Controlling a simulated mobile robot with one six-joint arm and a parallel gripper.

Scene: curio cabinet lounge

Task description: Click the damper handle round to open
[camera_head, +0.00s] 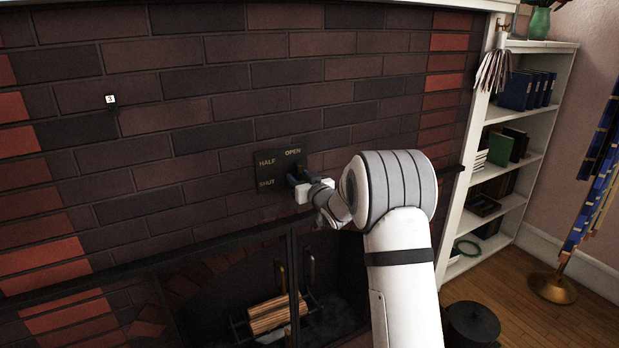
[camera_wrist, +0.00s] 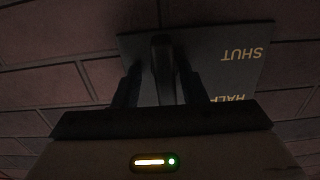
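The dark damper plate (camera_head: 268,171) is on the brick chimney front, lettered OPEN at top right, HALF at left and SHUT at lower left. In the wrist view the plate (camera_wrist: 222,72) appears upside down, with SHUT and part of HALF readable. The dark damper handle (camera_wrist: 162,58) stands out between my fingers; in the head view it is mostly hidden by my gripper (camera_head: 306,186). In the wrist view my gripper (camera_wrist: 160,88) is open, one finger on each side of the handle, with narrow gaps showing. Which mark the handle points to is unclear.
Below is the fireplace opening with dark-framed doors and logs (camera_head: 268,315). A small tag marked 3 (camera_head: 110,99) is on the bricks at left. A white bookcase (camera_head: 512,130) stands right, with a dark pot (camera_head: 471,324) and a brass stand (camera_head: 552,288) on the floor.

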